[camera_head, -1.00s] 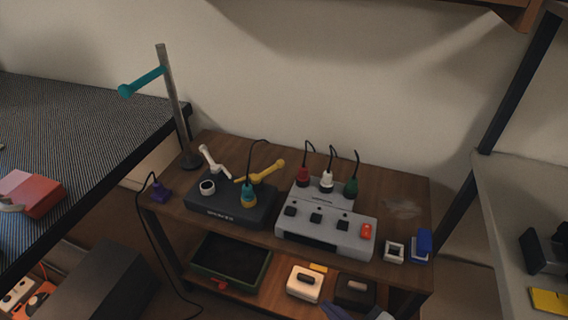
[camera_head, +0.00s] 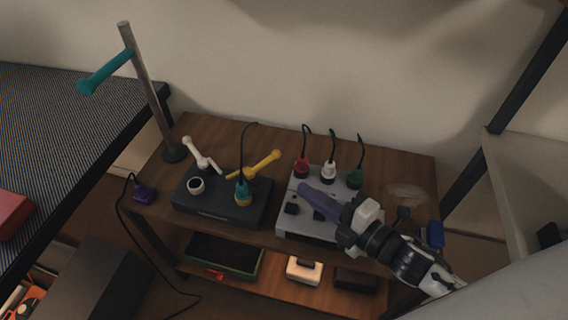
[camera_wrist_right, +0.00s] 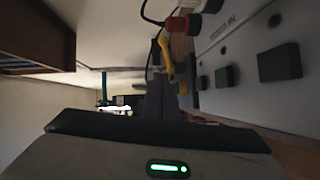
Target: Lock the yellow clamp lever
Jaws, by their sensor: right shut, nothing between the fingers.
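The yellow clamp lever (camera_head: 264,162) is a bar slanting up to the right at the back of the dark box (camera_head: 222,204). It also shows in the right wrist view (camera_wrist_right: 167,62), beyond my fingers. My right gripper (camera_head: 304,190) has purple fingers, shut and empty, over the grey box (camera_head: 292,222). Its tips point left toward the dark box and are apart from the lever, to its right and nearer the front. In the wrist view its fingers (camera_wrist_right: 160,100) cover part of what lies ahead. My left gripper is out of view.
Red (camera_head: 302,168), white (camera_head: 328,172) and green (camera_head: 355,178) plugs stand upright on the grey box. A pole (camera_head: 150,90) with a teal arm rises at back left.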

